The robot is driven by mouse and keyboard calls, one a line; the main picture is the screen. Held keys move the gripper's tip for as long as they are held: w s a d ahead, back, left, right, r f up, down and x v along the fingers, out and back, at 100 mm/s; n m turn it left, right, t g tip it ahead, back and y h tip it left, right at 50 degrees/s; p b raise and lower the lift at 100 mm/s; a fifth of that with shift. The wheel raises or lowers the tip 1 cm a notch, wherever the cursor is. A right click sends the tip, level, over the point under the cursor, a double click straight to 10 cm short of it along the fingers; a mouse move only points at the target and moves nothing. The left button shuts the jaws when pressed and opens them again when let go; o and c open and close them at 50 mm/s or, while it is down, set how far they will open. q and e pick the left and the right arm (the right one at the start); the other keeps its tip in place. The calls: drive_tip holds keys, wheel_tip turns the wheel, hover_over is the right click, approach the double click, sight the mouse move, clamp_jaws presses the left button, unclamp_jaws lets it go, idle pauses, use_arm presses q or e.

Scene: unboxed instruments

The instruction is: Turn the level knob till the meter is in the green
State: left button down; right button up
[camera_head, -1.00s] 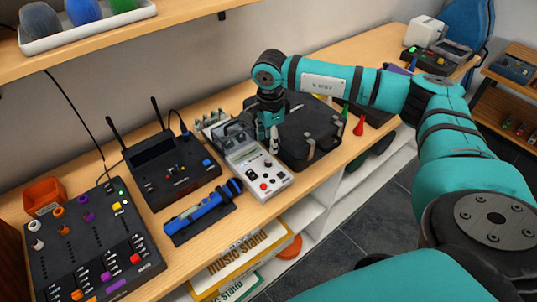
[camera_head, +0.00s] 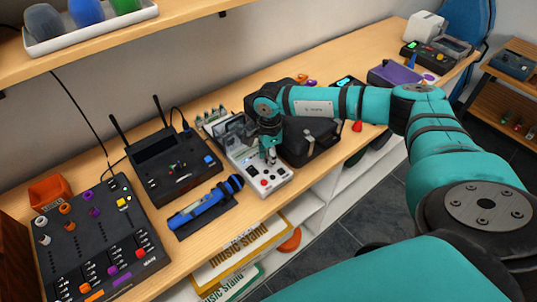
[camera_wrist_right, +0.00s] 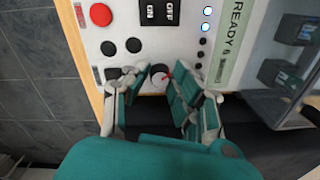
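The white instrument box (camera_head: 262,188) stands on the bench. It also shows in the right wrist view (camera_wrist_right: 115,15), with a small round knob (camera_wrist_right: 158,76) bearing a red mark. A row of small indicator lights (camera_wrist_right: 206,28) runs beside a "READY" label; two are lit whitish-blue and the others look dark, with no green lit. My right gripper (camera_head: 269,156) is low over the box. In the right wrist view its fingertips (camera_wrist_right: 158,82) stand apart on either side of the knob; contact is unclear. My left gripper is out of view.
A black case (camera_head: 312,140) stands right beside the box. A blue microphone (camera_head: 205,203) lies to its left, with a black antenna unit (camera_head: 172,165) and a black mixer (camera_head: 100,240) beyond. The wrist view shows red and black buttons (camera_wrist_right: 101,14) and an ON/OFF switch (camera_wrist_right: 160,14) near the knob.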

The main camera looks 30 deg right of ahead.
clamp_jaws()
drive_tip(key=shift+m, duration=0.3)
drive_tip(key=m+b, duration=0.3)
drive_tip(key=m, duration=0.1)
drive_tip(key=shift+w+f, duration=0.1)
drive_tip(key=shift+m+b, duration=1)
drive_tip(key=shift+m, duration=1)
drive_tip(key=shift+r, duration=0.2)
drive_tip(key=shift+o, duration=2.3)
unclamp_jaws()
